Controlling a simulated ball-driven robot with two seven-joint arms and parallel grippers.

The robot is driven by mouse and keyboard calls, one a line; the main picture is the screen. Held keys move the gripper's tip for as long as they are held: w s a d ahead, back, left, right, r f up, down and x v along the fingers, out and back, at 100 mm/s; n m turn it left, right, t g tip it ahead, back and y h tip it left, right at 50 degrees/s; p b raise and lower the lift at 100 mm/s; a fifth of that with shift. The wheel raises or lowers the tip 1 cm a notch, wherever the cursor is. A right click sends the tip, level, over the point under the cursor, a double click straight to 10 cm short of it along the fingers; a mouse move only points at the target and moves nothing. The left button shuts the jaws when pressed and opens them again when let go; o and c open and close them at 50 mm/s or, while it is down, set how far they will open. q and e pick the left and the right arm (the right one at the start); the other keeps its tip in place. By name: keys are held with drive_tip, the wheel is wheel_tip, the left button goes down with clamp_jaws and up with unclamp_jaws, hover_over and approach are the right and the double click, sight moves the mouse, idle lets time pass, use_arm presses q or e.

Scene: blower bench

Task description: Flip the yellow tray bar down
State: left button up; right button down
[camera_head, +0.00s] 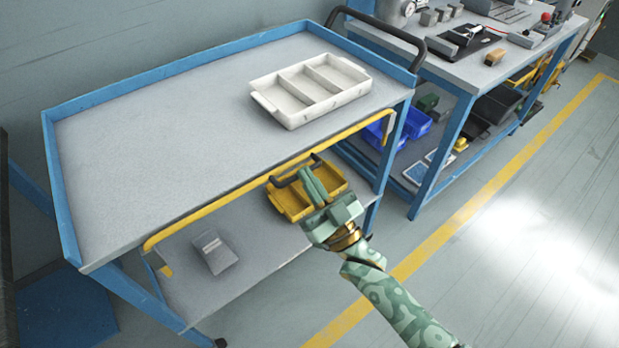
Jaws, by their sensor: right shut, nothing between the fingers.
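The yellow tray bar (215,204) runs along the front long side of the blue-framed cart (150,135), near the edge of its top. Its left end bends down beside the corner post, and its right end bends near the right corner. My right gripper (305,180) is in front of the cart, just below the middle-right part of the bar in the picture. It is shut and empty. I cannot tell whether its fingers touch the bar. My left gripper is not in view.
A white divided tray (290,112) sits on the cart top. A yellow bin (292,205), partly hidden by my gripper, and a grey object (214,252) are on the lower shelf. A second bench (470,75) with tools and blue bins stands at right. Floor at front right is clear.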

sight(314, 169)
wheel_tip(314, 169, up, 4)
drive_tip(key=s+r+p, duration=0.1)
drive_tip(key=p, duration=0.3)
drive_tip(key=f+v, duration=0.1)
drive_tip(key=v, duration=0.9)
drive_tip(key=shift+w+d+b, duration=0.2)
drive_tip(key=shift+b, duration=0.1)
drive_tip(key=shift+f, duration=0.1)
